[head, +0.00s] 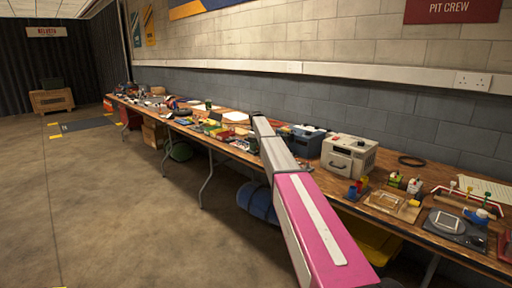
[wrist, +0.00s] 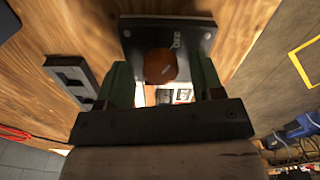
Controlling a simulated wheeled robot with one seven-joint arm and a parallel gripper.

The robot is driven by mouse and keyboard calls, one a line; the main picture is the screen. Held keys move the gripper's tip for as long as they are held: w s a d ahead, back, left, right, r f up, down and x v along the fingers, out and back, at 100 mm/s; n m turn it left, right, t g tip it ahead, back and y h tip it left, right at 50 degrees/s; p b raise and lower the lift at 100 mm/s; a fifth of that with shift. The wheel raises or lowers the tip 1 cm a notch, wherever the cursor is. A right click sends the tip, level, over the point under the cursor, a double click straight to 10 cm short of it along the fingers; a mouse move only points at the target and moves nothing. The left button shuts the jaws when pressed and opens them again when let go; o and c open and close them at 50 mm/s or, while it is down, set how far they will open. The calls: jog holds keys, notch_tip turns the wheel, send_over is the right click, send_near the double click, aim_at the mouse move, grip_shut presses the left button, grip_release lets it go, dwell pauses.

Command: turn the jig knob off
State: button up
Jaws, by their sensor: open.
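The jig knob (wrist: 160,66) is a round orange-brown knob on a dark square plate (wrist: 190,36) with rounded corners in the wrist view. Small white lettering sits beside it on the plate. My gripper (wrist: 163,76) is open, with one green finger on each side of the knob. I cannot tell whether either finger touches it. The plate's lower part is hidden by my gripper. In the head view I cannot make out the knob or my gripper past my pink and grey arm.
The plate lies on a wooden surface (wrist: 58,30). A grey block (wrist: 72,80) is at left and blue items (wrist: 300,127) at lower right. In the head view, a long table (head: 425,236) crowded with small items runs along the wall; a beige box (head: 349,157) stands right of my arm.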

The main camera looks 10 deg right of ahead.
notch_tip(320, 180, up, 11)
dwell(0.6)
jog(key=shift+f, duration=0.1)
